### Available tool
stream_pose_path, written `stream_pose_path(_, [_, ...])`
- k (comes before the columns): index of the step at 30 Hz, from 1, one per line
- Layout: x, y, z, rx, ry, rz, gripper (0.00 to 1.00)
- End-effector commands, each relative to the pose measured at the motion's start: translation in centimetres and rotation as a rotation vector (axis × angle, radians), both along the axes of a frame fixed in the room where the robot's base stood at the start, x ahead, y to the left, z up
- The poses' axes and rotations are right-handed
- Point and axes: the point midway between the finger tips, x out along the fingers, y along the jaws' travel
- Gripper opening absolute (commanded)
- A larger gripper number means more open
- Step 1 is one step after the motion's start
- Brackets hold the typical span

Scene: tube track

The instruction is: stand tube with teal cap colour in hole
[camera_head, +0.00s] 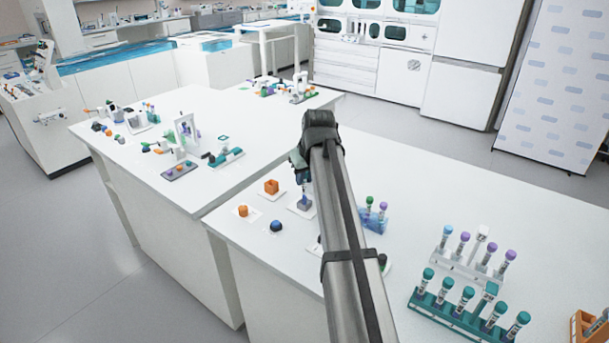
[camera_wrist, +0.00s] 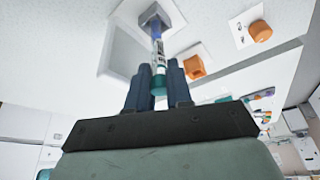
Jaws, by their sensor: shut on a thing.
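A tube (camera_wrist: 159,52) with a teal cap (camera_wrist: 158,86) is between the fingers of my gripper (camera_wrist: 158,88) in the wrist view, held near the cap. Its far end, with blue-violet contents, reaches the grey block (camera_wrist: 154,17); I cannot tell how far it is inside the hole. In the head view the grey block (camera_head: 304,204) stands on a white pad, with my gripper (camera_head: 303,178) just above it. My arm and gripper hide most of the tube there.
An orange block (camera_head: 271,187), an orange round piece (camera_head: 242,211) and a dark blue one (camera_head: 276,226) lie near the grey block. At right stand a blue rack (camera_head: 376,224), a white rack (camera_head: 462,269) and a teal rack (camera_head: 455,316) with several teal-capped tubes.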

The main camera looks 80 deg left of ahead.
Motion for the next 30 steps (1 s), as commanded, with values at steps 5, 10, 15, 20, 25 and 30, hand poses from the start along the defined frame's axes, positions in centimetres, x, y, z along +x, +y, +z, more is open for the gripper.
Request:
stream_pose_path(5, [0.00,0.01,-0.13,0.000,0.000,0.000,0.00])
stream_pose_path(10, [0.00,0.00,-0.11,0.000,0.000,0.000,0.24])
stream_pose_path(15, [0.00,0.01,-0.10,0.001,0.000,0.000,0.40])
stream_pose_path(20, [0.01,0.01,-0.10,0.001,0.000,0.000,0.50])
stream_pose_path(25, [0.03,0.02,-0.10,0.001,-0.001,0.000,0.50])
stream_pose_path(30, [0.04,0.03,-0.10,0.001,-0.001,0.000,0.50])
